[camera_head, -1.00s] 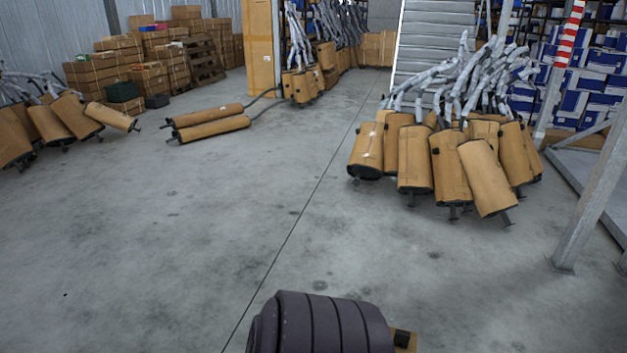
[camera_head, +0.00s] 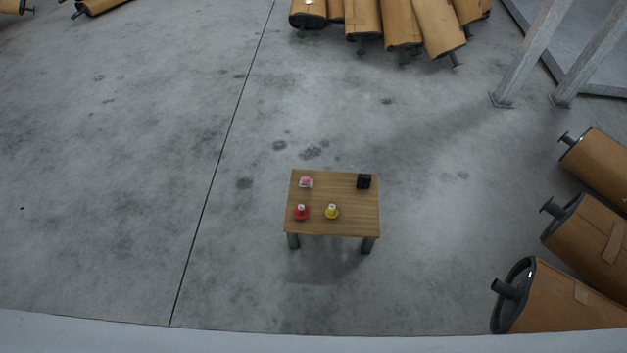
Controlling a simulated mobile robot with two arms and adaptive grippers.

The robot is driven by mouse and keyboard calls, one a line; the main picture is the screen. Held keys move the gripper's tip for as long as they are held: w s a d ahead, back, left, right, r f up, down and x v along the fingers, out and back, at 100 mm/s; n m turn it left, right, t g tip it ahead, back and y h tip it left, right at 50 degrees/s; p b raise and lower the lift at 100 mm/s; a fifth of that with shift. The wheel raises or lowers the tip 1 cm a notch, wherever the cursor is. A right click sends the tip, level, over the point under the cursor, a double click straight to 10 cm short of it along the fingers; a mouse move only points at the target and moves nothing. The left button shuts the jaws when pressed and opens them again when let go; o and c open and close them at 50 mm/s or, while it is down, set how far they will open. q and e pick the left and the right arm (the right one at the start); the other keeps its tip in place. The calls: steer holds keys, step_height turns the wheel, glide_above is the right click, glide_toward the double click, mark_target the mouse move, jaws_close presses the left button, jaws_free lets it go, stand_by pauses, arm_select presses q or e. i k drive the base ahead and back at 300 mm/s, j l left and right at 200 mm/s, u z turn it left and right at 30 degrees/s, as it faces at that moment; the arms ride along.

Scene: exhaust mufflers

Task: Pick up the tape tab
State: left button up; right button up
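A small wooden table (camera_head: 333,195) stands on the floor in the head view. On it are a pink and white item (camera_head: 306,182) at the back left, a black box-like item (camera_head: 364,181) at the back right, a red item (camera_head: 301,212) at the front left and a yellow item (camera_head: 332,212) at the front middle. They are too small to tell which one is the tape tab. All stand apart from each other. Neither of my grippers is in view.
Cardboard-wrapped mufflers (camera_head: 403,22) stand at the back, and more mufflers (camera_head: 565,298) lie at the right edge. Grey metal posts (camera_head: 531,50) stand at the back right. The concrete floor (camera_head: 110,190) is clear on the left and around the table.

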mark_target(306, 182)
steer(key=u, duration=0.1)
steer(key=z, duration=4.2)
steer(key=u, duration=4.15)
steer(key=i+j+z, duration=0.2)
steer(key=z, duration=0.15)
steer(key=i+j+z, duration=0.15)
steer(key=j+z, duration=0.2)
steer(key=i+j+z, duration=0.15)
steer(key=z, duration=0.2)
steer(key=j, duration=0.1)
